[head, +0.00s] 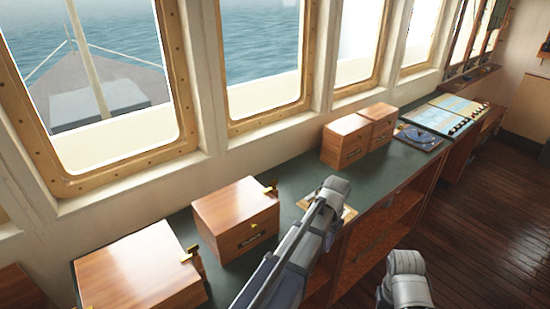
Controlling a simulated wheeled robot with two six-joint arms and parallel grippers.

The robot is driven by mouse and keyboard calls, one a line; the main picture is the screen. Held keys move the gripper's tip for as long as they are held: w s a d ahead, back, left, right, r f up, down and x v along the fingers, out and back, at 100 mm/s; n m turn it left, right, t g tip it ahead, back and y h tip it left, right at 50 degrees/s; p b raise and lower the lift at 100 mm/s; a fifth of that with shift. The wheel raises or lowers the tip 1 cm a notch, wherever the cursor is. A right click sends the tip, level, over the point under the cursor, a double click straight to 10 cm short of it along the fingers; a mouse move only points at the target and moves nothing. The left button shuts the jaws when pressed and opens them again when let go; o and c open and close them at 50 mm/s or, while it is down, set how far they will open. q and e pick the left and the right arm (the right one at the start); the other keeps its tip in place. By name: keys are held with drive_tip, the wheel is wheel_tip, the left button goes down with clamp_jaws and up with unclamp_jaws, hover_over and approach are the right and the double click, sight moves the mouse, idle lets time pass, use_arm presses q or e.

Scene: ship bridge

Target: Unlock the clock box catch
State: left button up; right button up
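Several closed wooden boxes stand on the green counter, and I cannot tell for sure which is the clock box. The middle box (236,207) has a dark label plate on its front, a small brass catch (256,228) above it, and a brass fitting (270,188) at its right top edge. The nearer left box (138,268) has a brass fitting (190,254) at its right edge. The label text is too small to read. Two grey links of my arms show, one over the counter beside the middle box and one lower right. Neither gripper's fingers show.
Two smaller wooden boxes (346,141) stand farther along the green counter (290,170). Beyond them lie a blue chart or panel (418,138) and a console (450,115). Windows line the left. The wooden floor (480,240) at right is clear.

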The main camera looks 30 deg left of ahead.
use_arm(q)
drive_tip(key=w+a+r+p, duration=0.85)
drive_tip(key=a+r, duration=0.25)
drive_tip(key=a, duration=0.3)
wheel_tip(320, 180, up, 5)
drive_tip(key=p, duration=0.4)
hover_over(274, 181)
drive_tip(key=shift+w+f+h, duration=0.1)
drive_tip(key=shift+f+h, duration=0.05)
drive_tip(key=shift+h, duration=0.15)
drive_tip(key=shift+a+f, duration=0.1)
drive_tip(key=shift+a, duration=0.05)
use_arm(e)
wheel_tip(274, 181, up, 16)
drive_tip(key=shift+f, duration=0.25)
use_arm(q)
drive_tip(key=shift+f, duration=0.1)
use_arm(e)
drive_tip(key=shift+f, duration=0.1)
use_arm(q)
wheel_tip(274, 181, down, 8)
drive_tip(key=b, duration=0.7)
drive_tip(key=shift+b, duration=0.3)
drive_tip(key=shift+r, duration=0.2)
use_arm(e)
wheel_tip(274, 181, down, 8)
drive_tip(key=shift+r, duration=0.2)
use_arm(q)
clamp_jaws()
